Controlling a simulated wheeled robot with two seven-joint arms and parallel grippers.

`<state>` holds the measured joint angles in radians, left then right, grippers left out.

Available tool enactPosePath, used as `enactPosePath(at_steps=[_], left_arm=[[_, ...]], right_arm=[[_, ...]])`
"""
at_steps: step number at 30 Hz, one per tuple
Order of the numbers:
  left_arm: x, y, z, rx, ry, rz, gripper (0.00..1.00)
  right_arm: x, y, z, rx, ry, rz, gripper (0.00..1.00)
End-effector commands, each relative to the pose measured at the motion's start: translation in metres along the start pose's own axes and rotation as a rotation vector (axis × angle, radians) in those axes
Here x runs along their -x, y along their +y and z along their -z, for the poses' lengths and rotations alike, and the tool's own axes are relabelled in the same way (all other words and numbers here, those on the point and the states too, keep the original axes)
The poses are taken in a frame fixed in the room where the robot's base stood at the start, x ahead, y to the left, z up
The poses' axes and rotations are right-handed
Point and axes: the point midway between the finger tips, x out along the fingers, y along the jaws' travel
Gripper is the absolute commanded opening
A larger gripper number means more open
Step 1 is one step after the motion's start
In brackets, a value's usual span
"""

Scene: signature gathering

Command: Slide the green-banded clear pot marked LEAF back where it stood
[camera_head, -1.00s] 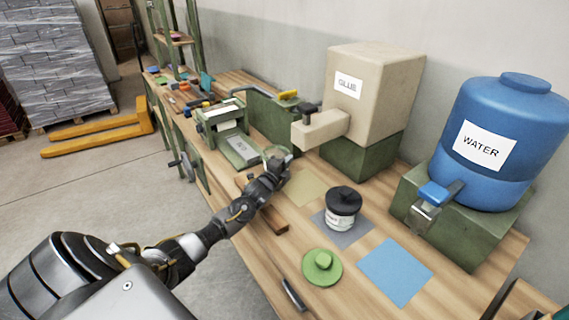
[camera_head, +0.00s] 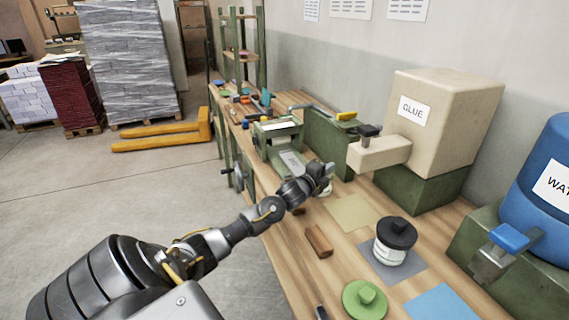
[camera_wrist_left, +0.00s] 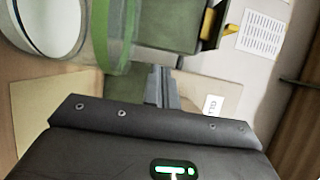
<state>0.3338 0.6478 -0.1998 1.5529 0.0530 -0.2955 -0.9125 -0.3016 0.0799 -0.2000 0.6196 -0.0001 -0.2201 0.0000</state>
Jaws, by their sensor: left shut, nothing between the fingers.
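My left gripper (camera_head: 326,172) is shut and empty above the bench, beside the small press and behind the tan mat (camera_head: 350,211). A clear pot with a green band is mostly hidden behind this gripper in the head view; only a pale bit of it (camera_head: 326,188) shows. In the left wrist view its green band (camera_wrist_left: 121,40) and round pale end show at the upper left, cut by the frame. I cannot read its marking. The shut fingers (camera_wrist_left: 161,88) are just to the right of and below the band; I cannot tell if they touch. My right gripper is not in view.
A white pot with a black lid (camera_head: 392,240) stands on a grey mat. A green lid (camera_head: 365,299), a blue mat (camera_head: 443,303) and a wooden block (camera_head: 319,241) lie nearby. The GLUE dispenser (camera_head: 440,120) and blue WATER tank (camera_head: 545,190) stand along the wall. The tan mat is bare.

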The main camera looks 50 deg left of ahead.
Motion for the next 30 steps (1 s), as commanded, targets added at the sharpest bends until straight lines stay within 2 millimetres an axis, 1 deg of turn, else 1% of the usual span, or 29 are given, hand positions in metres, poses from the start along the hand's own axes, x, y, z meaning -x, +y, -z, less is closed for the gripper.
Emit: enactPosePath(at_steps=[1, 5, 6, 12, 15, 18, 22, 25, 30], left_arm=[[0.005, 0.004, -0.015, -0.005, -0.002, 0.002, 0.00], [0.017, 0.004, -0.047, -0.006, 0.000, 0.001, 0.00], [0.020, 0.005, -0.058, -0.005, -0.002, 0.001, 0.00], [0.037, 0.004, -0.105, -0.004, -0.001, 0.000, 0.00], [0.044, 0.004, -0.126, -0.003, -0.001, 0.000, 0.00], [0.050, 0.003, -0.142, -0.002, 0.000, 0.000, 0.00], [0.055, 0.002, -0.157, -0.001, 0.000, 0.001, 0.00], [0.057, 0.001, -0.163, 0.001, 0.001, 0.002, 0.00], [0.058, 0.000, -0.165, 0.002, 0.002, 0.002, 0.00]], right_arm=[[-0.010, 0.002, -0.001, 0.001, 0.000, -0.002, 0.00], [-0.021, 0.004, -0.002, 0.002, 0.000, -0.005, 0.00], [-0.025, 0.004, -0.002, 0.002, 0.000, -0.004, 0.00], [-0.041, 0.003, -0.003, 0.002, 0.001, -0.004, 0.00], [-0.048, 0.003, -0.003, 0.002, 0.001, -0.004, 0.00], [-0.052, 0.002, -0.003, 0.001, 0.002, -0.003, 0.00], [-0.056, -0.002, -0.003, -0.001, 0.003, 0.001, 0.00], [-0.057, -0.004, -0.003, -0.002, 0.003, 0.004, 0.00], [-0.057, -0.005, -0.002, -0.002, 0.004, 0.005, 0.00]])
